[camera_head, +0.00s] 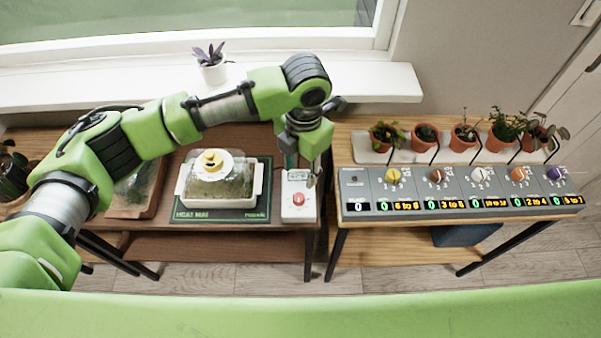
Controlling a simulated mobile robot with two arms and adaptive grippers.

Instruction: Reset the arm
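My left arm comes in from the left and reaches across above the tables. My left gripper (302,170) points down just above a white control box (298,210) with a red knob (298,198). Its fingers look apart, with nothing seen between them. I cannot tell whether a fingertip touches the box. My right gripper is not in view.
Left of the box, a propagator with a clear lid and yellow knob (211,158) stands on a dark green heat mat (262,212). On the right table, a grey panel (400,178) with coloured knobs and displays fronts several potted plants (425,136). A small potted plant (213,72) stands on the windowsill.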

